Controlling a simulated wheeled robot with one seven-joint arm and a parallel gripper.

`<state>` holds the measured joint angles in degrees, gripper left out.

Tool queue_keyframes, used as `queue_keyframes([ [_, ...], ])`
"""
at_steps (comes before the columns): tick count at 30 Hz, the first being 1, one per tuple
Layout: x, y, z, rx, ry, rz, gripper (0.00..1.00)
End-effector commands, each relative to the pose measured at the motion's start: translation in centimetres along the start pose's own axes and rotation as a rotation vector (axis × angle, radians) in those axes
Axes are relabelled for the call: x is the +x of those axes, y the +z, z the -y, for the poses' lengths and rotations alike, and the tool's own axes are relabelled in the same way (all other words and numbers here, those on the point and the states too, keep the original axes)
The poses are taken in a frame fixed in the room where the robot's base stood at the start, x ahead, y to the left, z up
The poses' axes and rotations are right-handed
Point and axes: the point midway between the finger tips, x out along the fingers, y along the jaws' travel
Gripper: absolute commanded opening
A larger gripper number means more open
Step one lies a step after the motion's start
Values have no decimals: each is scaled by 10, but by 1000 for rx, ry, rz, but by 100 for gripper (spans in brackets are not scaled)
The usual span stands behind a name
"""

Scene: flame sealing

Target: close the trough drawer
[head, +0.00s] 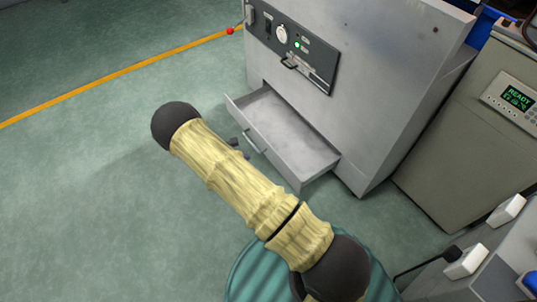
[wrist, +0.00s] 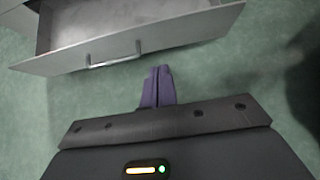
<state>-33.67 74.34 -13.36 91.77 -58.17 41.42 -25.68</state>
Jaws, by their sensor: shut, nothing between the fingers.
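The trough drawer (head: 285,130) is a grey, shallow, empty tray, pulled out from the lower front of a large grey cabinet (head: 375,60). In the wrist view the drawer's front panel (wrist: 185,48) crosses the top of the picture, with its bar handle (wrist: 113,60) left of centre. My gripper (wrist: 157,72) has its purple fingers shut together with nothing between them. They point toward the drawer front, to the right of the handle and apart from the panel in the picture. In the head view my arm hides most of the gripper.
A control panel (head: 293,45) with a knob and handle sits above the drawer. A beige unit with a "READY" display (head: 517,98) stands to the right. Green floor (head: 80,190) lies open to the left, with a yellow line (head: 100,87) across it.

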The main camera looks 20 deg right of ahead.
Motion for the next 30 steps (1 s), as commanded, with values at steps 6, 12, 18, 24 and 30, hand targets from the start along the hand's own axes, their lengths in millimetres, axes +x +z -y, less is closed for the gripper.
queue_keyframes([
  [6,5,-1,1,2,-2,-1,0],
  [12,31,-2,1,4,-4,0,0],
  [18,66,-4,2,4,-5,-1,0],
  [24,102,-3,1,4,-4,-1,0],
  [30,123,16,0,7,-2,-3,0],
])
